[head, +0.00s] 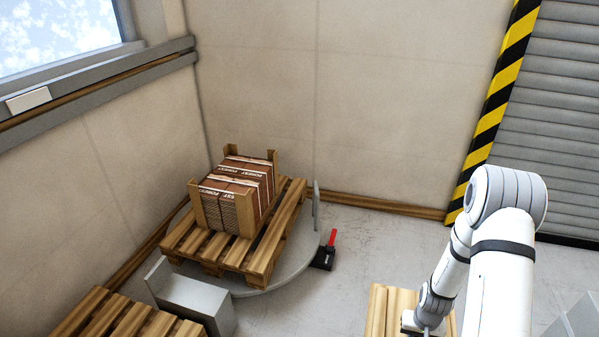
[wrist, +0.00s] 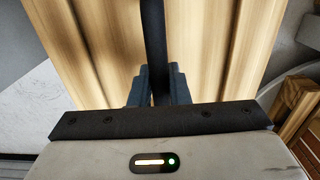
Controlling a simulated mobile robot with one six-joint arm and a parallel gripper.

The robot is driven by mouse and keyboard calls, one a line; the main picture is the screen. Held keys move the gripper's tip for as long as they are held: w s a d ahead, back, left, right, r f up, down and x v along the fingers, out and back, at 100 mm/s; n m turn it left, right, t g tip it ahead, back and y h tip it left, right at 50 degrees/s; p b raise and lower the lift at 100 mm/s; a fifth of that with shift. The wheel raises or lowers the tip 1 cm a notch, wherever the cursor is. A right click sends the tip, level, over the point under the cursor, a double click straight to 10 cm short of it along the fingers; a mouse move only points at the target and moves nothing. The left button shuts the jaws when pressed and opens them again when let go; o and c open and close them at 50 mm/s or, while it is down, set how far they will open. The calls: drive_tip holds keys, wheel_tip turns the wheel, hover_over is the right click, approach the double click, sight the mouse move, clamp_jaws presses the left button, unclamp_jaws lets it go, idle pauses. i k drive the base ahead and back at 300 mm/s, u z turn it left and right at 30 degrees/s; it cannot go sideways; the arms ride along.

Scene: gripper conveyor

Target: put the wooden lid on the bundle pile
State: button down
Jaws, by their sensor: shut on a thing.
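The wooden lid (head: 382,308) is a panel of light planks at the bottom right of the head view, partly cut off by the frame edge and partly behind my arm. In the wrist view its planks (wrist: 95,45) fill most of the picture. My gripper (wrist: 157,88) is shut on a dark bar that runs across the lid. The bundle pile (head: 240,190), brown printed packs with wooden corner posts, stands on a pallet (head: 267,250) left of the middle. The lid is well to the right of the pile and apart from it.
The pallet sits on a round grey turntable (head: 303,252) with a grey box (head: 190,300) at its front. A small black device with a red lever (head: 331,240) stands on the floor. Another pallet (head: 110,320) is at the bottom left. Walls close the corner behind the pile.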

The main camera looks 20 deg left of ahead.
sight(237, 176)
drive_tip(key=u, duration=0.05)
drive_tip(key=i, duration=2)
